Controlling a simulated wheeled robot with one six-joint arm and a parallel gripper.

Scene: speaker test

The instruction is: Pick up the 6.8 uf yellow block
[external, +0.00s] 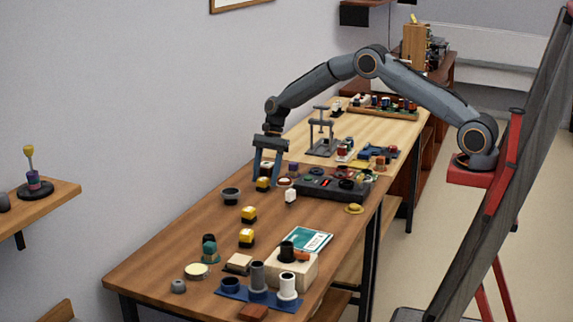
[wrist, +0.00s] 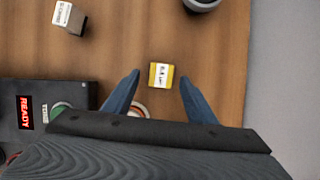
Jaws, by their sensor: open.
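A small yellow block (wrist: 161,75) with a white label on top lies on the wooden table; the label's print is too small to read surely. In the wrist view it sits between the tips of my gripper (wrist: 159,79), with a gap on each side. In the external view the yellow block (external: 262,184) is under my gripper (external: 268,177), which points down, open and empty. Two more yellow blocks, a middle one (external: 249,214) and a nearer one (external: 246,238), stand closer to the camera; their labels are unreadable there.
A dark device (external: 330,186) with a lit red READY display (wrist: 25,113) is close beside the gripper. A white block (external: 291,196) and a dark cup (external: 231,195) stand nearby. A wall runs along the table's left edge.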

